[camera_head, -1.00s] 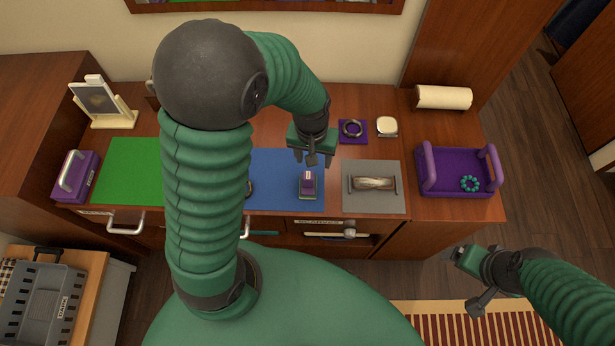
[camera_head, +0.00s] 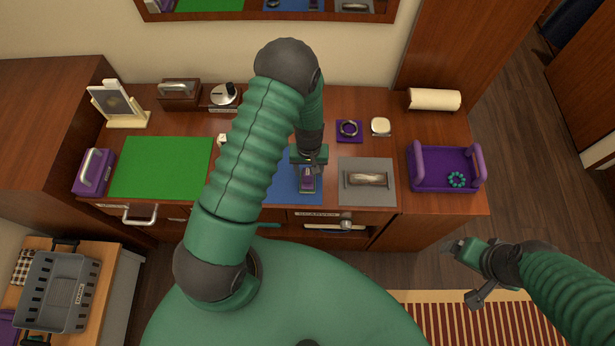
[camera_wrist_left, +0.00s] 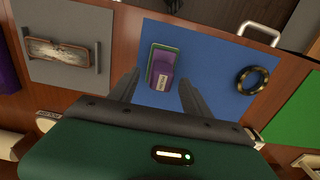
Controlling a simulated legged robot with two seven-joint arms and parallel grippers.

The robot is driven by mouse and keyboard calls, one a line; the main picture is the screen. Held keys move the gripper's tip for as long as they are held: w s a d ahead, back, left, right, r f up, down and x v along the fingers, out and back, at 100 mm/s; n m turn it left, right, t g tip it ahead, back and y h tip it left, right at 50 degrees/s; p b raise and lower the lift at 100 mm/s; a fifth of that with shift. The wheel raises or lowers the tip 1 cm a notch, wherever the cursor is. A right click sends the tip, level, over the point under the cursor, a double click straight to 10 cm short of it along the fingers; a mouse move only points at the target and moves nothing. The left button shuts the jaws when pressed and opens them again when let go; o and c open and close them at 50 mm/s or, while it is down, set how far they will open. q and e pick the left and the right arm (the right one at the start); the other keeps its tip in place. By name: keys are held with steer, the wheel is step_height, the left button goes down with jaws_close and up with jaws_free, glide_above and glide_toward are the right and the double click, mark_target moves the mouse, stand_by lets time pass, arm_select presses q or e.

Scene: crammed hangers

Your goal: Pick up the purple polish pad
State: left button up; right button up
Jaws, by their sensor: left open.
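The purple polish pad (camera_head: 307,180) is a small block with a pale label and a green base. It rests on the blue mat (camera_head: 284,190) on the counter. It also shows in the left wrist view (camera_wrist_left: 162,68), on the blue mat there. My left gripper (camera_head: 309,168) is open just above the pad. In the wrist view its two fingers (camera_wrist_left: 158,88) point toward the pad, one on each side, and hold nothing. My right gripper (camera_head: 462,250) is away from the counter at the lower right; its jaws are too unclear to read.
A grey mat with a wood-and-metal piece (camera_head: 367,180) lies right of the blue mat. A purple tray (camera_head: 430,182) holds a teal bead ring (camera_head: 457,179). A dark banded ring (camera_wrist_left: 252,80) shares the blue mat. A green mat (camera_head: 160,168) is at the left.

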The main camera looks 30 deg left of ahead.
mark_target(309, 172)
arm_select(q)
step_height(309, 172, down, 3)
steer(key=shift+d+r, duration=0.15)
steer(key=shift+r, duration=0.05)
steer(key=shift+w+f, duration=0.15)
steer(key=shift+f, duration=0.1)
steer(key=shift+a, duration=0.45)
steer(key=shift+c, duration=0.2)
steer(key=shift+a, duration=0.25)
steer(key=c, duration=0.5)
steer(key=shift+c, duration=1.1)
steer(key=shift+d, duration=0.35)
jaws_close()
steer(key=shift+d, duration=0.15)
